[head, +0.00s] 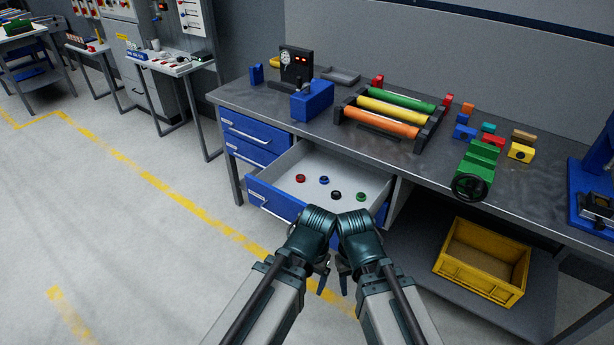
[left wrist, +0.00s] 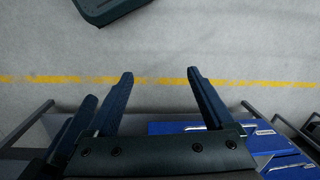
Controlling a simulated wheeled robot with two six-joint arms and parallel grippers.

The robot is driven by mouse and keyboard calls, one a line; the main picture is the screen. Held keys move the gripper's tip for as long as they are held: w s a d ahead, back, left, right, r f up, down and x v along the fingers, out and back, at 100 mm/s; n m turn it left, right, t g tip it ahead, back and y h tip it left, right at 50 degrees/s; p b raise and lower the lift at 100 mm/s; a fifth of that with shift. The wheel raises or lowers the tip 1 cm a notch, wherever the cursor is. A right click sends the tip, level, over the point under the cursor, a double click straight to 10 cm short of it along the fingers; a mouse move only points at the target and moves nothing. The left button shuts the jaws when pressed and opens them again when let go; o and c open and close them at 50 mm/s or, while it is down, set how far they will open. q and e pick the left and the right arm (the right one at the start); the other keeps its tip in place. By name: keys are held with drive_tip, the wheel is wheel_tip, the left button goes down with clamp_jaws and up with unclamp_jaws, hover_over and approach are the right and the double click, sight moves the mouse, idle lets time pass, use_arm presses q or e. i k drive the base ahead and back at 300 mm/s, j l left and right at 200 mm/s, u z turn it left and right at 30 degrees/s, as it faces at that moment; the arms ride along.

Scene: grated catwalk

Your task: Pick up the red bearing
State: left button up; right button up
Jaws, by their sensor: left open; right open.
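The red bearing (head: 300,178) is a small ring lying on the floor of the open drawer (head: 279,171), toward its left side. A blue bearing (head: 323,180), a dark bearing (head: 335,195) and a green bearing (head: 362,196) lie to its right, spaced apart. My left gripper (head: 322,283) and right gripper (head: 343,281) hang close together in front of the drawer, below the red bearing in the picture, partly hidden by their wrists. In the left wrist view my left gripper (left wrist: 162,74) is open and empty, with bare floor between its fingers. The red bearing cannot be made out there.
The drawer hangs from a metal workbench (head: 240,96) with closed blue drawers (head: 254,133) above it. Rollers (head: 385,112), a green vise (head: 478,163) and coloured blocks stand on the bench. A yellow crate (head: 480,285) sits on the lower shelf.

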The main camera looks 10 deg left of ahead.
sight(301, 178)
drive_tip(key=i+j+z, duration=0.25)
drive_tip(key=i+z, duration=0.15)
drive_tip(key=i+j+z, duration=0.4)
drive_tip(key=i, duration=0.2)
